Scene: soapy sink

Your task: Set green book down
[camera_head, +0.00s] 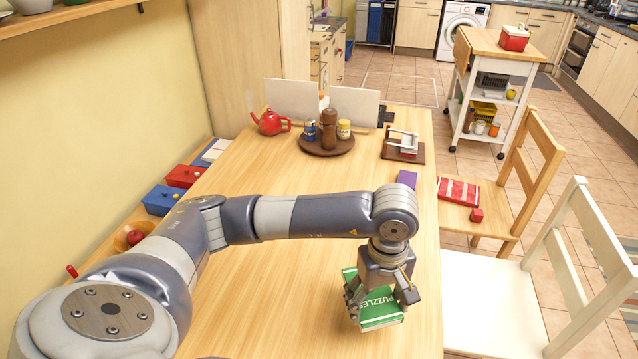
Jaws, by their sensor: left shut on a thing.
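The green book (378,307) has white lettering that reads "PUZZLES" and pale page edges. It is near the right edge of the wooden table (290,165). My left gripper (380,297) points down from above and is shut on the green book, with fingers on both sides of it. The gripper hides part of the cover. I cannot tell whether the book touches the table top or is just above it. My right gripper is not in view.
A purple block (407,179) lies near the right table edge. A brown round tray (327,147) with bottles, a red teapot (270,122) and a napkin holder (403,146) stand farther back. A white chair (490,305) stands at right. The table's middle is clear.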

